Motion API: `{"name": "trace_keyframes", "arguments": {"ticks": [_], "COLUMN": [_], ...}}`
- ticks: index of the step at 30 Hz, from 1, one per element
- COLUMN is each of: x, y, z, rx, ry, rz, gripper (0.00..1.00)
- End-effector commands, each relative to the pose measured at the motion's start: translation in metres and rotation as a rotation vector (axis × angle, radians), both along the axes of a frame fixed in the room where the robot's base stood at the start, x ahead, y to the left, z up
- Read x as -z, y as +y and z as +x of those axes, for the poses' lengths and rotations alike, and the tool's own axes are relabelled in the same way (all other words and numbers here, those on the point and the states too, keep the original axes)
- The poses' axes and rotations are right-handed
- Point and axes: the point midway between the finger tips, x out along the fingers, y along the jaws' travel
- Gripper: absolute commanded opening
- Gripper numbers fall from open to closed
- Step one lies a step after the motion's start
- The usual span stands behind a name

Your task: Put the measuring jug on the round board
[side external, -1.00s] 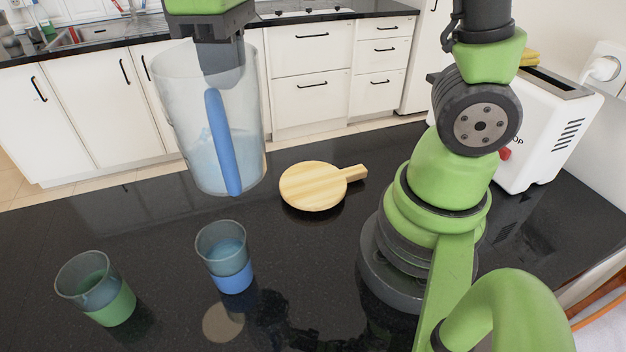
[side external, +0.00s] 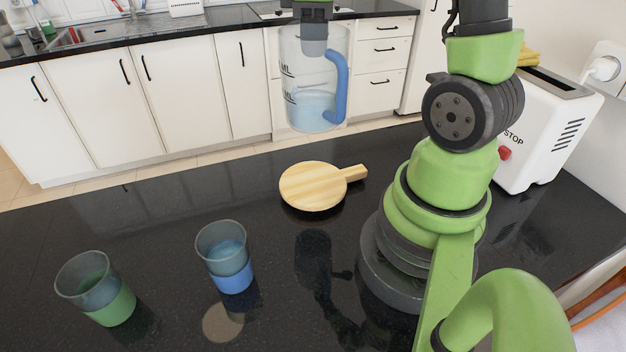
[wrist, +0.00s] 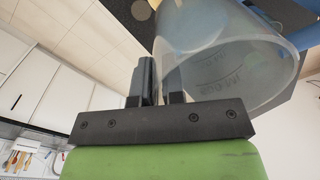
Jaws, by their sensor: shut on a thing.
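The measuring jug (side external: 308,85) is clear with a blue handle and some bluish liquid low inside. It hangs upright in the air in the side view, in line with the round board and above it in the picture. My gripper (side external: 313,40) is shut on the jug's rim at the top. In the wrist view the jug (wrist: 215,65) fills the upper right, with its wall between the fingers of my gripper (wrist: 160,85). The round board (side external: 312,188) is pale wood with a short handle pointing right. It lies bare on the black counter.
A cup with a blue base (side external: 226,258) and a cup with a green base (side external: 96,288) stand at the front left. A white toaster (side external: 545,135) stands at the right.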

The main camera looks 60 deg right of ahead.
Motion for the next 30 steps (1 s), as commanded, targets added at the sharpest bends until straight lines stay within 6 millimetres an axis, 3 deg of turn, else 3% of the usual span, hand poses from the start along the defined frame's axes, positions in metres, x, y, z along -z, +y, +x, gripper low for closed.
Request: {"name": "trace_keyframes", "arguments": {"ticks": [10, 18, 30], "x": [0.036, 0.081, 0.127], "y": [0.001, 0.001, 0.001], "z": [0.0, 0.0, 0.0], "rx": [0.001, 0.002, 0.001], "ry": [0.003, 0.003, 0.001], "rz": [0.003, 0.003, 0.003], "gripper": [0.0, 0.0, 0.0]}}
